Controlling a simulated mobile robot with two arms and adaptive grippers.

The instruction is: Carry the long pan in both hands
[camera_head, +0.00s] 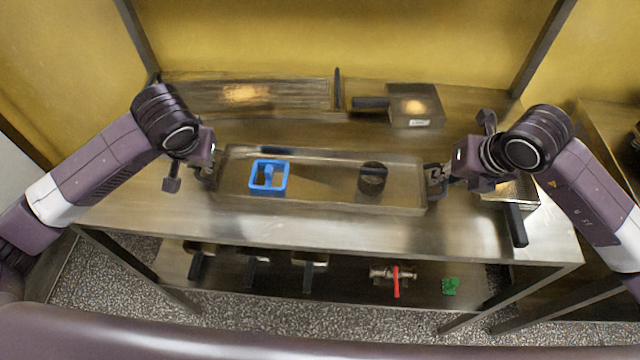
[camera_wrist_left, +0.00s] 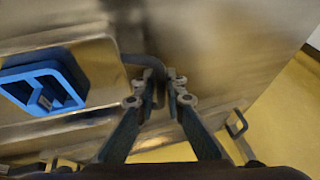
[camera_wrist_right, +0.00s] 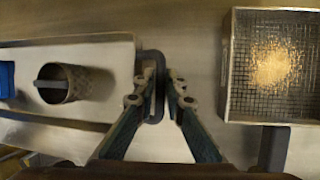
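The long pan (camera_head: 320,188) is a shallow metal tray with a dark loop handle at each end, lying lengthwise at the steel table's middle. It holds a blue open square piece (camera_head: 268,176) at its left and a dark mesh cup (camera_head: 372,178) at its right. My left gripper (camera_head: 208,173) is at the left handle; in the left wrist view its fingers close on the dark loop (camera_wrist_left: 157,68). My right gripper (camera_head: 438,180) is shut on the right handle (camera_wrist_right: 160,88), one finger each side of the bar. I cannot tell whether the pan touches the table.
Behind the pan are a long wire rack (camera_head: 245,95) and a box with a dark handle (camera_head: 415,106). A mesh basket (camera_wrist_right: 270,65) stands right of the pan, partly behind my right arm. The lower shelf holds several dark-handled items, a red-handled tool (camera_head: 396,281) and a green piece (camera_head: 450,286).

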